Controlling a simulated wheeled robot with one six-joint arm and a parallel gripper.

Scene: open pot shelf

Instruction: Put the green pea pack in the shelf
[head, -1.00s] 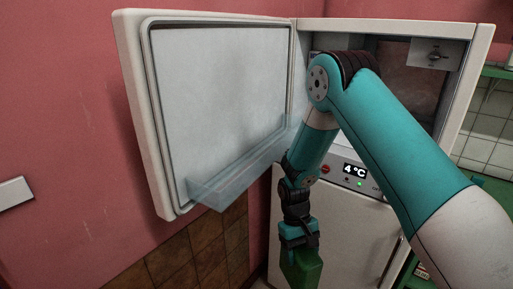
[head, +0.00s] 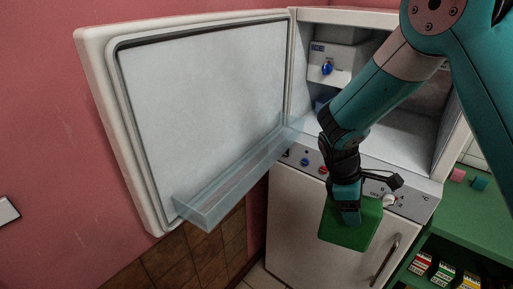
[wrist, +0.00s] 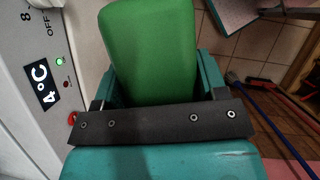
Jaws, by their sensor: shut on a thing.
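The green pea pack (head: 350,228) hangs from my gripper (head: 347,208) in the head view, in front of the open white cabinet's control panel. In the wrist view the green pack (wrist: 150,45) sits between the two fingers of my gripper (wrist: 160,88), which is shut on it. A clear shelf (head: 205,212) runs along the bottom of the open door's inner side, left of my gripper. It looks empty. The cabinet's inside (head: 400,135) is partly hidden by my arm.
The open door (head: 205,110) stands out to the left. The control panel (head: 300,160) has knobs, and the lower door has a handle (head: 385,258). A green rack (head: 450,228) with small boxes stands at right. In the wrist view a broom (wrist: 270,120) lies near the floor.

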